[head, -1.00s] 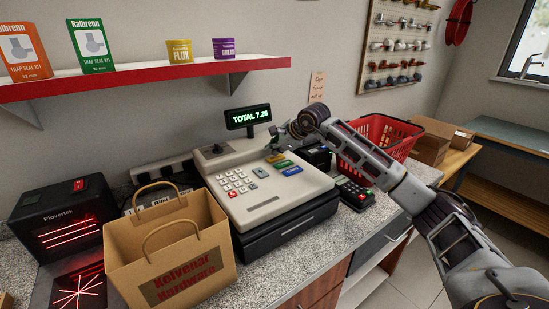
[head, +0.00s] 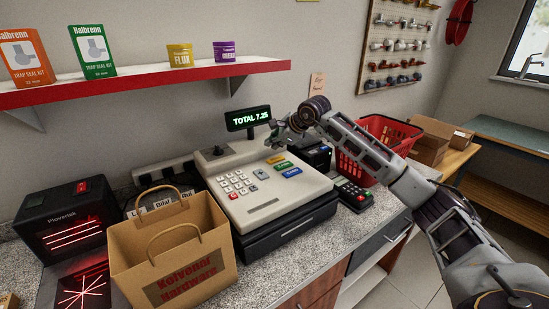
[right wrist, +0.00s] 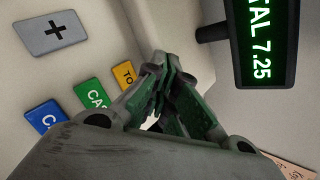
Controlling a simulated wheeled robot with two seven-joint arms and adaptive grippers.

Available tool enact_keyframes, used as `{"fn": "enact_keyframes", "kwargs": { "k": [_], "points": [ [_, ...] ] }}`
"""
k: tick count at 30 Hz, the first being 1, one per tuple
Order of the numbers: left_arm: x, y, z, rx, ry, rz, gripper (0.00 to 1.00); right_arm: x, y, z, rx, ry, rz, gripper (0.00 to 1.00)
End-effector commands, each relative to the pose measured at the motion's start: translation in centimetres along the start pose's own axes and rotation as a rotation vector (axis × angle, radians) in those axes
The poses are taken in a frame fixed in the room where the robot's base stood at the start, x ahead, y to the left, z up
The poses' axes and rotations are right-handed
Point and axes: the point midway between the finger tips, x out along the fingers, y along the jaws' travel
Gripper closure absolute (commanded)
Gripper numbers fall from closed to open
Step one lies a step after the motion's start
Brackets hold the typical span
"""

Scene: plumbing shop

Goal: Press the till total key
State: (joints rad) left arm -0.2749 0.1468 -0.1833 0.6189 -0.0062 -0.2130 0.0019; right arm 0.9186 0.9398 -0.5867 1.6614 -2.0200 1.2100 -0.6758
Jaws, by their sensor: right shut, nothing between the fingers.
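The cream till (head: 262,205) stands on the counter. Its yellow key (head: 276,159) is at the top of a row with a green and a blue key; in the right wrist view the yellow key (right wrist: 126,74) shows the letters "TO", the rest being hidden by my fingers. The till's display (head: 248,118) reads "TOTAL 7.25". My right gripper (head: 273,143) is shut and empty. It hovers above the back of the key row, near the yellow key and apart from it. In the right wrist view its fingertips (right wrist: 160,76) lie just right of that key. My left gripper is out of view.
A paper bag (head: 172,250) stands front left of the till, beside a black scanner (head: 68,222) with red lines. A card terminal (head: 355,195) and a red basket (head: 375,150) are at the right. A red-edged shelf (head: 150,83) runs above at the left.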

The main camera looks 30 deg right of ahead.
Motion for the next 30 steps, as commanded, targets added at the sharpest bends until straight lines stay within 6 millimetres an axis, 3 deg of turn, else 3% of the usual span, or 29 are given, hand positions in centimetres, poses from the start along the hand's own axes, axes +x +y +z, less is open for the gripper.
{"fn": "enact_keyframes", "kwargs": {
  "k": [15, 30],
  "points": [
    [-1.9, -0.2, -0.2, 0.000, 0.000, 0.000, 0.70, -2.2, -1.6, 1.6, 0.000, 0.000, -0.001, 1.00],
    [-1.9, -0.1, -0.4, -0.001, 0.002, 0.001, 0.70, -2.2, -1.6, 1.6, 0.001, 0.000, 0.000, 1.00]
  ]
}}
